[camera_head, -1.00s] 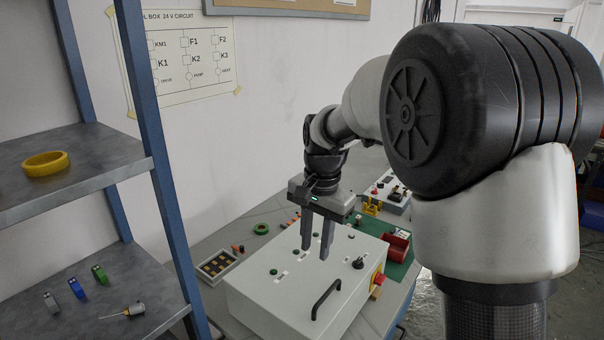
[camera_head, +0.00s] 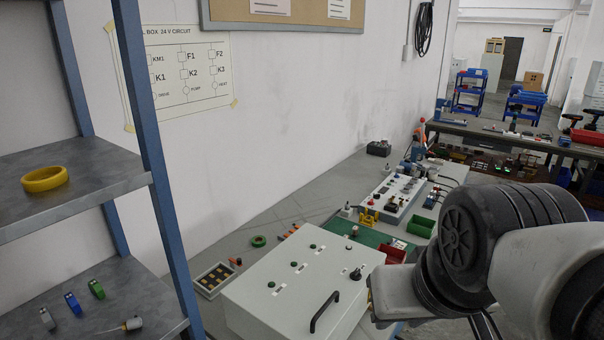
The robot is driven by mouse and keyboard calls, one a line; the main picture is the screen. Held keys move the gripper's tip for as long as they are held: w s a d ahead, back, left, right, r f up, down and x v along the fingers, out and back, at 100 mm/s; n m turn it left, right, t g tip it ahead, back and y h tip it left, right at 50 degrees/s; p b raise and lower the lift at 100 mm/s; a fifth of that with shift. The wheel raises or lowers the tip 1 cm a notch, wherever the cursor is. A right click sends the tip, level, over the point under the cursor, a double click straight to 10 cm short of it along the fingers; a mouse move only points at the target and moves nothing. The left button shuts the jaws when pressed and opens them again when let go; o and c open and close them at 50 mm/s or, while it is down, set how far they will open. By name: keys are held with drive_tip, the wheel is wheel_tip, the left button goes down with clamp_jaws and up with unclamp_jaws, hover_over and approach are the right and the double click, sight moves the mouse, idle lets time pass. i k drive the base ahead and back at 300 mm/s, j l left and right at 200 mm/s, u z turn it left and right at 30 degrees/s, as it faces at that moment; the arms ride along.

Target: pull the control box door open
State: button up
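The control box (camera_head: 275,318) is a pale grey cabinet on the bench at the lower middle. Its door (camera_head: 300,262) faces up and looks shut, with green buttons, small labels and a black rotary switch (camera_head: 356,273). A black bar handle (camera_head: 324,312) sits near the door's front right edge, with nothing touching it. My arm is at the lower right, just right of the box. My gripper's fingers do not show in the head view now; the arm's lower end is cut off by the frame or hidden.
A blue-posted shelf (camera_head: 100,165) stands close on the left with a yellow tape roll (camera_head: 45,178) and small parts. A tray (camera_head: 214,279) lies left of the box. A green mat (camera_head: 345,230), a red bin (camera_head: 396,251) and a panel (camera_head: 395,195) lie behind it.

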sight(303, 289)
drive_tip(key=j+z, duration=0.35)
drive_tip(key=k+j+z, duration=0.1)
drive_tip(key=j+z, duration=0.4)
drive_tip(key=i+j, duration=0.05)
drive_tip(key=j, duration=0.05)
